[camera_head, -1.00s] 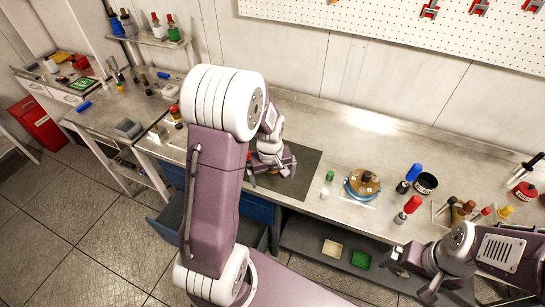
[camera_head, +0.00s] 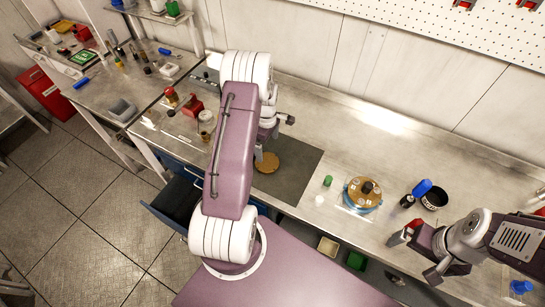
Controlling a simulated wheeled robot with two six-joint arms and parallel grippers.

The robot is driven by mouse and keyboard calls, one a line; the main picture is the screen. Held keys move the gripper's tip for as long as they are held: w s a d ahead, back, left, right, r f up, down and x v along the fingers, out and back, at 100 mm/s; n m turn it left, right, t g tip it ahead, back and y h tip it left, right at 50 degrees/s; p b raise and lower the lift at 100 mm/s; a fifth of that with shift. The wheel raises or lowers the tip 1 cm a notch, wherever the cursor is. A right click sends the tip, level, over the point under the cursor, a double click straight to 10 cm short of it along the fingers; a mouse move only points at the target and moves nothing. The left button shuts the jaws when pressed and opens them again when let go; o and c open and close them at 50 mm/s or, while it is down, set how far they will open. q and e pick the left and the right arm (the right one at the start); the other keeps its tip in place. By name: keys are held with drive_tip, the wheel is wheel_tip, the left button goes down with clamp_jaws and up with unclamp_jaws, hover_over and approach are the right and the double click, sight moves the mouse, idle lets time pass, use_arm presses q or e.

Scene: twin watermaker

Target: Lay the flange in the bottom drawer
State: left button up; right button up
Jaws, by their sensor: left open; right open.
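A round brass-coloured disc, which looks like the flange (camera_head: 268,163), lies on the dark mat (camera_head: 292,181) on the bench. My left gripper (camera_head: 273,138) is open just above and behind the disc, partly hidden by my own arm. I cannot tell whether it touches the disc. A blue-fronted drawer (camera_head: 172,208) stands pulled out below the bench, left of my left arm. Its inside is dark, part of it is hidden by the arm, and I cannot tell its level for sure. My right gripper (camera_head: 416,257) is open and empty near the bench's front edge at the right.
A blue-based round part with a brass top (camera_head: 363,195) sits right of the mat, beside a small green cylinder (camera_head: 328,181). A black cup (camera_head: 434,199) and a blue-capped bottle (camera_head: 421,188) stand further right. A red object (camera_head: 193,107) is on the bench's left. The back middle is clear.

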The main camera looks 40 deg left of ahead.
sight(267, 161)
use_arm(q)
drive_tip(key=shift+s+f+p, duration=0.6)
drive_tip(key=shift+s+f, duration=0.25)
drive_tip(key=shift+s, duration=0.15)
drive_tip(key=shift+w+f+p, duration=0.2)
drive_tip(key=shift+w+f, duration=0.15)
drive_tip(key=shift+f, duration=0.2)
drive_tip(key=shift+w+f+p, duration=0.2)
drive_tip(key=shift+w+f, duration=0.15)
drive_tip(key=shift+f, duration=0.2)
drive_tip(key=f, duration=0.1)
drive_tip(key=f+p, duration=0.2)
drive_tip(key=shift+s+d+f, duration=0.3)
drive_tip(key=shift+f, duration=0.05)
drive_tip(key=shift+s+a+f, duration=0.1)
drive_tip(key=shift+s+f, duration=0.05)
drive_tip(key=shift+f, duration=0.2)
use_arm(e)
drive_tip(key=r, duration=0.2)
drive_tip(key=s+r, duration=0.1)
drive_tip(key=r, duration=0.1)
drive_tip(key=shift+s+a+r, duration=0.1)
drive_tip(key=shift+r, duration=0.2)
use_arm(q)
drive_tip(key=shift+w+f, duration=0.1)
drive_tip(key=shift+w, duration=0.1)
drive_tip(key=c, duration=1.8)
